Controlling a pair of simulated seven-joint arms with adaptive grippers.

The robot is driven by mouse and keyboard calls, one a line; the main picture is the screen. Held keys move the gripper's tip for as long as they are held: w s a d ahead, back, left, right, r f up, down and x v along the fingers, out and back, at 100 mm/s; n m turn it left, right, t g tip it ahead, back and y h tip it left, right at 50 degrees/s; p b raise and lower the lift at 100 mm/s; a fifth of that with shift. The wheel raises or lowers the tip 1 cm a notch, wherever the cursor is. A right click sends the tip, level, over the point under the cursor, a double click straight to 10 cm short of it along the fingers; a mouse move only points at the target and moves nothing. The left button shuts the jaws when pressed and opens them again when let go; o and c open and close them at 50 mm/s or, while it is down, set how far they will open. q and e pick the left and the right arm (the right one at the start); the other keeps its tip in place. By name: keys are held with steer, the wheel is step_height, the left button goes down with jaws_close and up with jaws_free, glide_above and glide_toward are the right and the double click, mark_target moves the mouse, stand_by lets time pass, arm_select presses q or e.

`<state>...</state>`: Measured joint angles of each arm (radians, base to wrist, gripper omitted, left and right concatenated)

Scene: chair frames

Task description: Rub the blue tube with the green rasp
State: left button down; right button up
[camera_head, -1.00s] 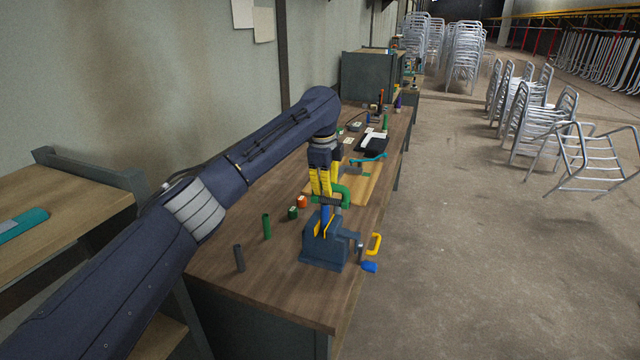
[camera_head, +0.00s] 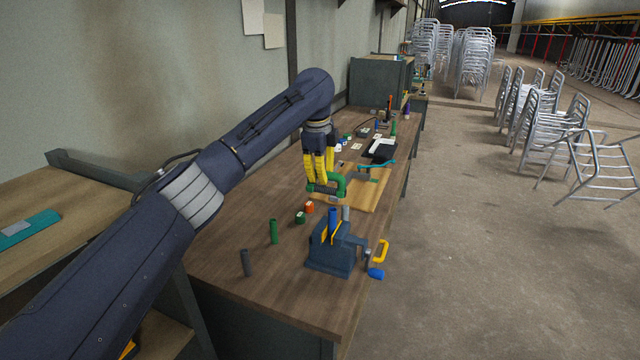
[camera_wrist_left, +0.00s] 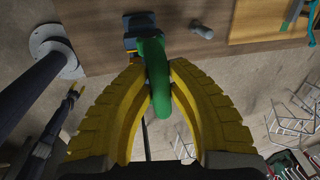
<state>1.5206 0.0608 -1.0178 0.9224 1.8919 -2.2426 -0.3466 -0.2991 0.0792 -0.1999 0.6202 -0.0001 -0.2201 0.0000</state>
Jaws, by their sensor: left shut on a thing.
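My left gripper (camera_head: 319,183) has yellow fingers and is shut on the green rasp (camera_head: 341,183), whose curved green handle and dark bar show above the bench. In the left wrist view the green rasp (camera_wrist_left: 156,75) sits between the yellow fingertips. The blue tube (camera_head: 333,216) stands upright in the dark blue vise (camera_head: 330,256), between its yellow jaw faces. The gripper and the rasp are behind the tube and apart from it.
A green tube (camera_head: 274,231) and a grey tube (camera_head: 246,263) stand at the bench's left. A wooden board (camera_head: 372,192) lies behind.

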arm_select(q)
steer(key=shift+r, duration=1.8)
steer(key=shift+d, duration=0.1)
